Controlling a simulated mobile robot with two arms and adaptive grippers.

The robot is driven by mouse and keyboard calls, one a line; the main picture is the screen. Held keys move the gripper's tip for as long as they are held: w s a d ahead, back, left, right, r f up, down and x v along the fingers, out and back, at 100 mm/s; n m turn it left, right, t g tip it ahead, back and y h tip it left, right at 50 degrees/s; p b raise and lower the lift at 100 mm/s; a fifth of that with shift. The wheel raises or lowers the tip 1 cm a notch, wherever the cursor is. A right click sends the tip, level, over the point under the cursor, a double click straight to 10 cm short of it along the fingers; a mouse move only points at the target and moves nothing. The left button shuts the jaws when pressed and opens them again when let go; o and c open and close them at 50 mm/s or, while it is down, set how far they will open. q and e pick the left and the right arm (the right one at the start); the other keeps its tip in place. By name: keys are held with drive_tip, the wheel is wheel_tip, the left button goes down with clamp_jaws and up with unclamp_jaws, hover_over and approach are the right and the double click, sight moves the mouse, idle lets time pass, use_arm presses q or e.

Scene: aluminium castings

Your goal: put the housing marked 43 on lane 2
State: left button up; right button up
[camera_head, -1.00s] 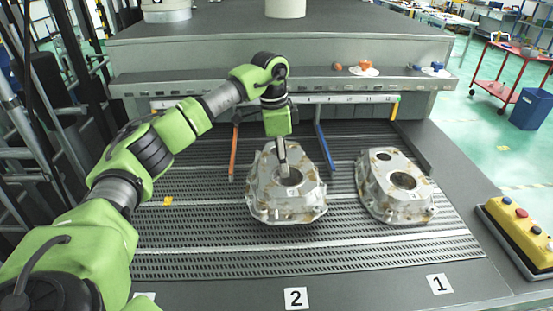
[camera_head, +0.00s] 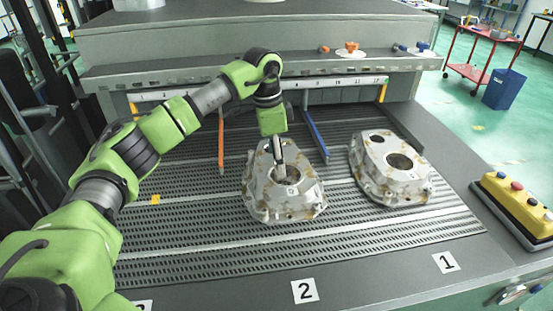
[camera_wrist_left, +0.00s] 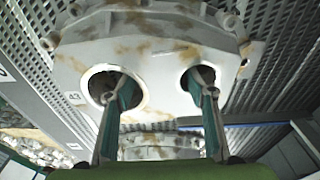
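My right gripper is not in view.
An orange bar (camera_head: 221,145) and a blue bar (camera_head: 316,135) reach out from under the shelf behind the housings. A yellow button box (camera_head: 515,205) is at the right edge. The deck left of the housing is mostly clear, with a small yellow piece (camera_head: 155,199).

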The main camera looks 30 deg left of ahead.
sight(271, 159)
use_arm(q)
drive_tip(key=shift+a+r, duration=0.1)
drive_tip(key=shift+r, duration=0.2)
wheel_tip(271, 159, up, 4)
drive_tip(key=shift+a+r+b, duration=0.15)
drive_tip(key=shift+r+b, duration=0.1)
drive_tip(key=shift+b, duration=0.9)
wheel_tip(271, 159, up, 7)
drive_tip(key=b, duration=0.1)
drive_tip(key=shift+s+a, duration=0.4)
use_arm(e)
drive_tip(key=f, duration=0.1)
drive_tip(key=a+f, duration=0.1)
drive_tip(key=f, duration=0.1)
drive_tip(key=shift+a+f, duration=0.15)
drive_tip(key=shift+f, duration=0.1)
use_arm(q)
drive_tip(key=shift+f, duration=0.15)
